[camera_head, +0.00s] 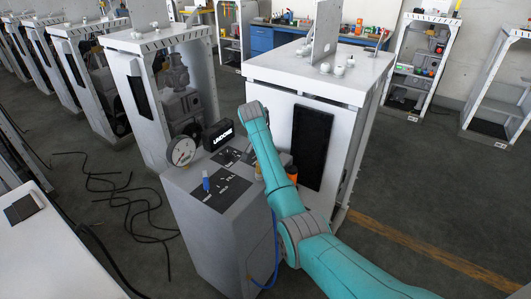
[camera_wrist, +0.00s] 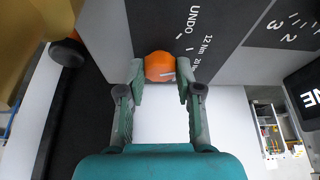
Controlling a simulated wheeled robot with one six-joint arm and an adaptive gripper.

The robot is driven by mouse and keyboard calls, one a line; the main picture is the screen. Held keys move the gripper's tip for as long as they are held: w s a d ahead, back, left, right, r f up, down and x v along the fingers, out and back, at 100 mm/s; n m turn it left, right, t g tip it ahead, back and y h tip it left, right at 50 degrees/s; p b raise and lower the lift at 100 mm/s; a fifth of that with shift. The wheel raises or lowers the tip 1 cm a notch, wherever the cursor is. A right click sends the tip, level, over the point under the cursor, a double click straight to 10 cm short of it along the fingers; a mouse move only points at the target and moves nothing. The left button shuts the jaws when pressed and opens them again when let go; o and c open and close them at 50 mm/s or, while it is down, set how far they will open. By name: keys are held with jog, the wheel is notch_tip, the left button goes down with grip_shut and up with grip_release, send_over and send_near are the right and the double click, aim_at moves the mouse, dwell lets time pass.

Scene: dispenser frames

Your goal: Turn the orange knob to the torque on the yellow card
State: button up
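The orange knob (camera_wrist: 159,67) is round, with a pale pointer line towards its lower right. It sits by a dark dial plate (camera_wrist: 188,32) with white print reading "UNDO" and "12 Nm". My gripper (camera_wrist: 161,80) has one finger on each side of the knob, spread about the knob's width. The left fingertip looks against the knob. A very thin gap seems to show at the right, so I cannot tell whether it grips. In the head view my arm hides most of the knob area. I cannot make out a yellow card with a readable torque.
The grey pedestal (camera_head: 222,240) carries a round gauge (camera_head: 181,151), a black display (camera_head: 219,135) and a blue item (camera_head: 206,182). An orange object (camera_head: 291,174) stands beside my arm. A white cabinet (camera_head: 345,75) is close behind. Black cables (camera_head: 125,205) lie on the floor at left.

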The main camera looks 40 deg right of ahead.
jog(key=o, duration=0.4)
jog(key=shift+c, duration=0.2)
jog(key=shift+r, duration=0.1)
jog(key=v, duration=1.1)
jog(key=shift+r, duration=0.4)
jog(key=shift+a, duration=0.15)
